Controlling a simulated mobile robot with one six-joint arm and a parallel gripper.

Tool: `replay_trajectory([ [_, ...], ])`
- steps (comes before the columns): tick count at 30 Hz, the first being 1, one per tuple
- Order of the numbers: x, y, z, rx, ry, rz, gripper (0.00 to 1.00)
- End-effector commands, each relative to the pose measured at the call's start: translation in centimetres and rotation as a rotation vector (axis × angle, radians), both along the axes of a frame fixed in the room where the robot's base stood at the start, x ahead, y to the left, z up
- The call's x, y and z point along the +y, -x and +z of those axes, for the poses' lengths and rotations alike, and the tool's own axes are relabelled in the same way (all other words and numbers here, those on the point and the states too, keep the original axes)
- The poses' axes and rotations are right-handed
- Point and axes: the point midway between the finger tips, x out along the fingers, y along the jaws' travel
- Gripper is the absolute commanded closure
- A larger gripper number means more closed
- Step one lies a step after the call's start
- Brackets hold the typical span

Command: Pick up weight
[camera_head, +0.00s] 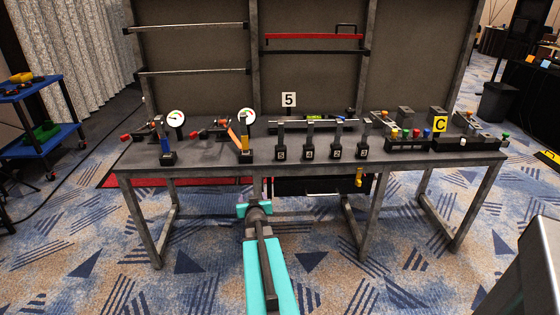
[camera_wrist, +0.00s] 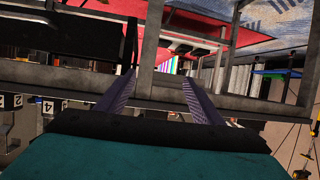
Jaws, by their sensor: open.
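Several dark upright pieces with numbered square bases stand in a row on the grey workbench (camera_head: 215,162). They look like the weights, but I cannot tell which one is meant. One weight-like piece (camera_head: 309,150) is near the middle of the row, with another (camera_head: 336,150) just to its right. In the wrist view, numbered labels (camera_wrist: 47,106) show at the left edge, upside down. My gripper (camera_wrist: 158,78) is open and empty, its two fingers spread in front of the bench frame. In the head view my teal arm reaches toward the bench's front edge, below the top; its fingers are hidden there.
A black drawer (camera_head: 310,186) hangs under the bench. Dial gauges (camera_head: 175,118) stand on the left of the top, and a block with coloured buttons (camera_head: 408,144) is on the right. A blue cart (camera_head: 45,145) stands far left. The carpet in front is mostly clear.

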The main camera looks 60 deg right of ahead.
Motion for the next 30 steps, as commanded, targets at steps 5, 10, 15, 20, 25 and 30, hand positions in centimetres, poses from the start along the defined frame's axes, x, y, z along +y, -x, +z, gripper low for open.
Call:
replay_trajectory([
  [5, -6.4, 3.3, 5.0, -0.134, 0.135, -0.054, 0.39],
  [10, -9.9, 6.3, 9.1, -0.215, 0.238, -0.091, 0.39],
  [15, -11.2, 7.6, 11.0, -0.248, 0.284, -0.103, 0.39],
  [20, -11.3, 7.8, 11.3, -0.251, 0.288, -0.104, 0.39],
  [25, -11.3, 7.8, 11.2, -0.250, 0.287, -0.104, 0.39],
  [30, -11.6, 7.6, 11.2, -0.249, 0.286, -0.104, 0.39],
])
